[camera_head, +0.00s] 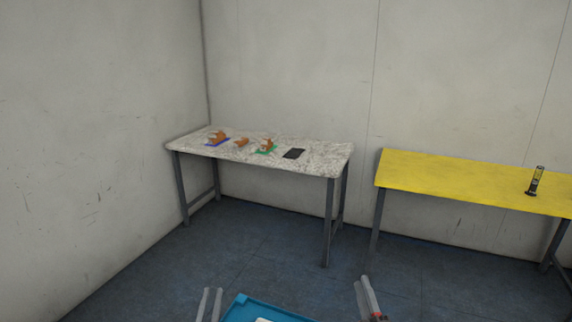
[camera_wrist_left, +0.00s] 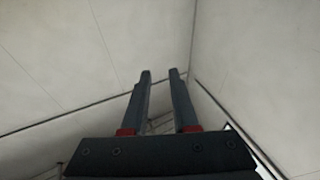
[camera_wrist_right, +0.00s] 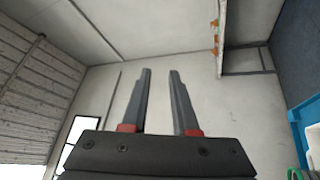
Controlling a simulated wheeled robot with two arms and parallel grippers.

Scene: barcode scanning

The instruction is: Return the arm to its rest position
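My left gripper (camera_head: 212,291) shows as two pale finger tips at the bottom edge of the head view, left of the blue tray. In the left wrist view its fingers (camera_wrist_left: 160,73) are apart with nothing between them. My right gripper (camera_head: 362,281) is at the bottom, right of the tray. In the right wrist view its fingers (camera_wrist_right: 160,72) are also apart and empty. Both grippers are away from the tables. Most of both arms is out of the head view.
A blue tray (camera_head: 240,300) with something white in it is cut off at the bottom. A speckled table (camera_head: 322,161) bears orange items, blue and green pieces and a dark flat object (camera_head: 294,153). A yellow table (camera_head: 450,175) bears a dark upright device (camera_head: 535,181). Open floor lies before both tables.

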